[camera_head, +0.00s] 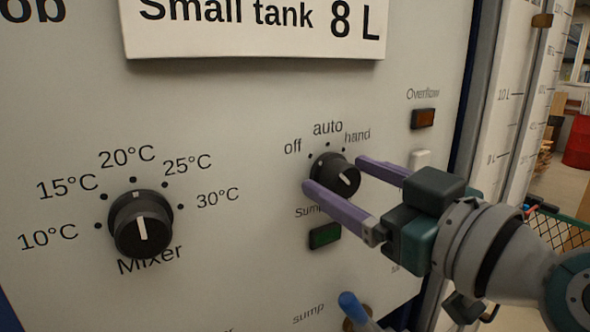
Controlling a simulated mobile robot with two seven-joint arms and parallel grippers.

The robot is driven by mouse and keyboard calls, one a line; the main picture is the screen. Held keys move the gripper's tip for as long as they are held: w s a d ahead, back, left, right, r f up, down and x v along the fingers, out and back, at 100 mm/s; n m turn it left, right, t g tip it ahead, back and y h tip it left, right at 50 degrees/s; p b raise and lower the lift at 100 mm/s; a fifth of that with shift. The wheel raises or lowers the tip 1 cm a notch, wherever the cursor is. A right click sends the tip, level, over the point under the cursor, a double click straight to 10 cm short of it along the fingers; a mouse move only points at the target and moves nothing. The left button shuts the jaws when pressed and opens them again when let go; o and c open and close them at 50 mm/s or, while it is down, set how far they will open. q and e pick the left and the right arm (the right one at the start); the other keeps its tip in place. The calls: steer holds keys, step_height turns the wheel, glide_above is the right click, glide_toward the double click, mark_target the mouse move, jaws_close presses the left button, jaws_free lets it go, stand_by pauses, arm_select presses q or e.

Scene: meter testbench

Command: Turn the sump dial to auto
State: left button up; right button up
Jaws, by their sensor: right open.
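The sump dial (333,172) is a round black knob on the grey panel, with off, auto and hand printed in an arc above it. Its white line slants up and left, toward the off side. My right gripper (334,176) comes in from the right, open. One purple finger is at the dial's lower left and the other at its upper right, so the dial lies between them. I cannot tell whether either finger touches it. The lower finger partly covers the Sump label. My left gripper is not in view.
The Mixer dial (141,222) is on the panel to the left. A blue-tipped handle (353,307) sticks out below.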

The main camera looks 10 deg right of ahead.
steer(key=shift+w+a, duration=0.1)
steer(key=shift+w, duration=0.05)
steer(key=shift+c, duration=0.2)
jaws_close()
stand_by(0.4)
